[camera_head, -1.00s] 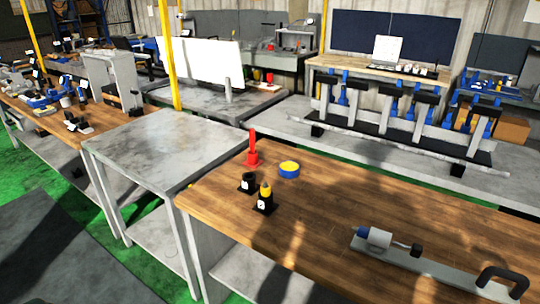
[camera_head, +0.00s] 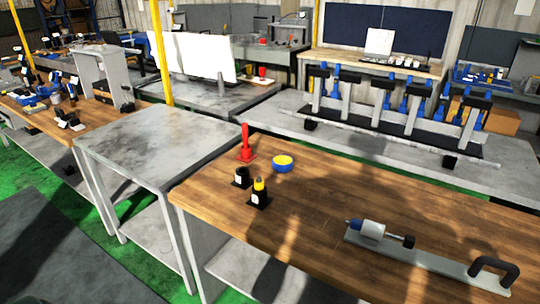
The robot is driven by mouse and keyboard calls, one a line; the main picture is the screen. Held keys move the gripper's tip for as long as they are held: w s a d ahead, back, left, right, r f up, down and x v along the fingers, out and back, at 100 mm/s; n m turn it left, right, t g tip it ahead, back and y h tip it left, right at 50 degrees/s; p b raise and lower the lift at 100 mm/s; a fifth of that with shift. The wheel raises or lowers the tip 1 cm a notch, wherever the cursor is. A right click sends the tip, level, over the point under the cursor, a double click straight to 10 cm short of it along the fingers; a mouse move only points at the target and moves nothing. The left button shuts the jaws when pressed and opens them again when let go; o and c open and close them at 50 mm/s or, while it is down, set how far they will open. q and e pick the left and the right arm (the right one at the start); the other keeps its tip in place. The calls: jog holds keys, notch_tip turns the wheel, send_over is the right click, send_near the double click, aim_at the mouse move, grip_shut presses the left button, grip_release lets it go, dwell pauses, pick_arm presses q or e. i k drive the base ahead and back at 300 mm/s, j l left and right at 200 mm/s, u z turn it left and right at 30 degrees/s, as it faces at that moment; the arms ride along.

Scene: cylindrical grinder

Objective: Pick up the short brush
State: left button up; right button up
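No object is plainly recognisable as a short brush. On the wooden table (camera_head: 330,196), an upright red item (camera_head: 245,143) stands on a red base. A small black cylinder (camera_head: 242,178) on a base with a white label stands in front of it. Beside that is a black holder (camera_head: 259,198) with a yellow-tipped item (camera_head: 259,184) upright in it. It is too small to tell whether any of these is the brush. Neither of my grippers is in view.
A round blue-and-yellow tin (camera_head: 283,162) sits near the upright items. A grey bar with a white cylinder (camera_head: 372,230) and a black handle (camera_head: 495,268) lies at right. A bare grey table (camera_head: 150,145) stands to the left. The wooden table's middle is clear.

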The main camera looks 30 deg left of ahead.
aim_at(245, 125)
jog(key=k+j, duration=0.1)
jog(key=j, duration=0.35)
jog(key=k+j+z, duration=0.15)
jog(key=j, duration=0.8)
jog(key=k+j+z, duration=0.1)
jog(key=j, duration=0.35)
jog(key=k+j+z, duration=0.1)
jog(key=j, duration=0.3)
jog(key=k+j, duration=0.2)
jog(key=j, duration=0.25)
jog(key=k+j+z, duration=0.15)
jog(key=j, duration=0.3)
jog(key=k+j, duration=0.15)
jog(key=j, duration=0.25)
